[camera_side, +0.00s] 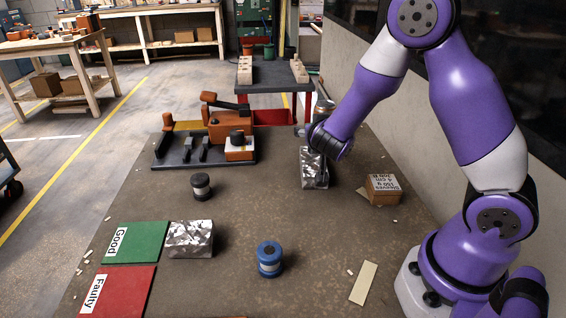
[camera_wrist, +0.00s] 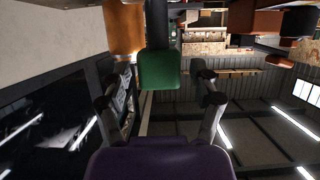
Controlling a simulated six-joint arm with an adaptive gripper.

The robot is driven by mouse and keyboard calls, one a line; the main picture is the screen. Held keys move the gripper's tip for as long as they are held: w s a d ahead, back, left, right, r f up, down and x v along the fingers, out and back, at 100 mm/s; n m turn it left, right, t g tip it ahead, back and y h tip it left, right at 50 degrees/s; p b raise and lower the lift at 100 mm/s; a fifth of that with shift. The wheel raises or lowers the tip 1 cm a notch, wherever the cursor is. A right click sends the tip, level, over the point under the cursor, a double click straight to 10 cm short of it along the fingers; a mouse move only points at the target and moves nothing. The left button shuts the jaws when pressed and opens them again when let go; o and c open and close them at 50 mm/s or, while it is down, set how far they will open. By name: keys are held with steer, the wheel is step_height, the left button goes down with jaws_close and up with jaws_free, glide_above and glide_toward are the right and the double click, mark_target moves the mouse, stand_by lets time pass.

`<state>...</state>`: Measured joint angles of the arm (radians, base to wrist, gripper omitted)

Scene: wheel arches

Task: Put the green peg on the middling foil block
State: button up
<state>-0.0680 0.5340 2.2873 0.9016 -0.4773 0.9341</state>
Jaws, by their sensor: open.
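The green peg (camera_wrist: 160,68) shows in the wrist view as a green end on a dark body, between the two fingers of my gripper (camera_wrist: 158,86). The fingers stand apart on either side; I see a gap at both. In the side view my gripper (camera_side: 328,140) is mostly hidden by my wrist, and I cannot make out the green peg there. One foil block (camera_side: 314,172) stands just in front of my gripper. Another foil block (camera_side: 190,240) lies front left, beside the mats. Only two foil blocks show, so I cannot tell which is middling.
A blue peg (camera_side: 269,259) and a dark peg (camera_side: 201,187) stand on the table. A cardboard box (camera_side: 383,189) is right of my gripper. An orange and black fixture (camera_side: 230,140) is at the back left. Green (camera_side: 138,242) and red (camera_side: 120,290) mats lie front left.

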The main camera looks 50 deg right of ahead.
steer(key=v, duration=0.6)
steer(key=shift+s+a, duration=0.15)
steer(key=shift+s+r+m+g+y, duration=0.2)
steer(key=shift+s+m+g+y, duration=0.25)
steer(key=shift+s+g, duration=0.5)
steer(key=s+a+r+n+g+y, duration=0.2)
steer(key=s+a+r+n+y, duration=0.4)
steer(key=s+a+n+y, duration=0.2)
steer(key=s+a+n, duration=0.2)
steer(key=a, duration=0.1)
steer(key=shift+r+y, duration=0.25)
steer(key=shift+y, duration=0.1)
